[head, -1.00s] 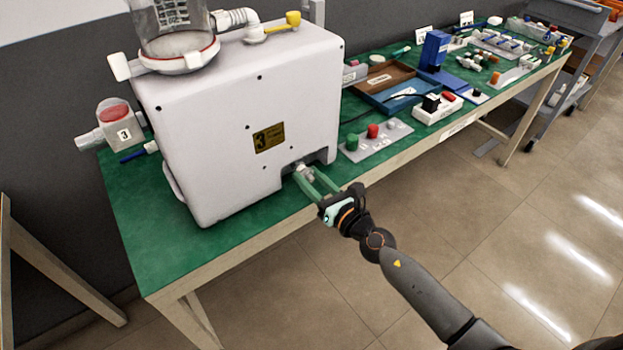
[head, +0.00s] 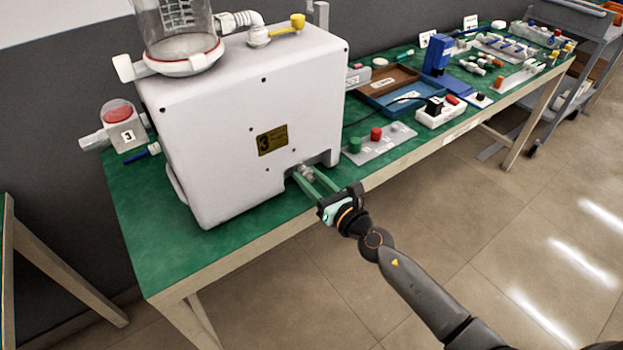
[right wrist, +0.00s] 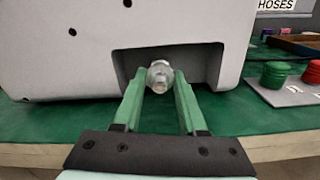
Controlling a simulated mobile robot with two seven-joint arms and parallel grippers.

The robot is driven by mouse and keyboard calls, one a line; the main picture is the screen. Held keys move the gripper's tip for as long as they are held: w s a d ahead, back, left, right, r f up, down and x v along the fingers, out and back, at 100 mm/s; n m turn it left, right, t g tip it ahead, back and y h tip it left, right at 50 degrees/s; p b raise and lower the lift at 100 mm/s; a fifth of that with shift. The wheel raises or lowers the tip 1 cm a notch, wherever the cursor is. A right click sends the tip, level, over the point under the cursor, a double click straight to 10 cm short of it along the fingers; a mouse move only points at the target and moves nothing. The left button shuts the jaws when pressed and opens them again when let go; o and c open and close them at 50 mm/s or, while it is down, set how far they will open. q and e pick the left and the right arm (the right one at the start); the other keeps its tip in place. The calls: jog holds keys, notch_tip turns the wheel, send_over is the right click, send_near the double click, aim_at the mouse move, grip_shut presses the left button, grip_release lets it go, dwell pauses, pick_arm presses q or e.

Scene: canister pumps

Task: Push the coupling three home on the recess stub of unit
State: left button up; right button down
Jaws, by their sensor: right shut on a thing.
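The white pump unit (head: 245,110) with a number 3 plate stands on the green bench. The coupling (right wrist: 160,76), a small pale metallic piece, is at the mouth of the dark recess (right wrist: 205,65) low in the unit's front. My right gripper (head: 300,176) reaches in from the front, its green fingers on either side of the coupling; it also shows in the right wrist view (right wrist: 160,84). It is shut on the coupling. The stub is hidden behind the coupling, so I cannot tell how far the coupling sits on it. My left gripper is not in view.
A plate with a green and a red knob (head: 378,143) lies right of the unit. Trays (head: 392,88), a white socket block (head: 438,114) and several small parts stand farther along the bench (head: 240,250). The floor in front is clear.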

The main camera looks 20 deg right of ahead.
jog(key=shift+c, duration=2)
grip_release()
pick_arm(q)
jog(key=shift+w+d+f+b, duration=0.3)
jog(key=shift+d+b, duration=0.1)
jog(key=shift+b, duration=0.35)
pick_arm(e)
jog(key=v, duration=1.2)
jog(key=shift+s, duration=0.2)
jog(key=shift+s+d, duration=0.1)
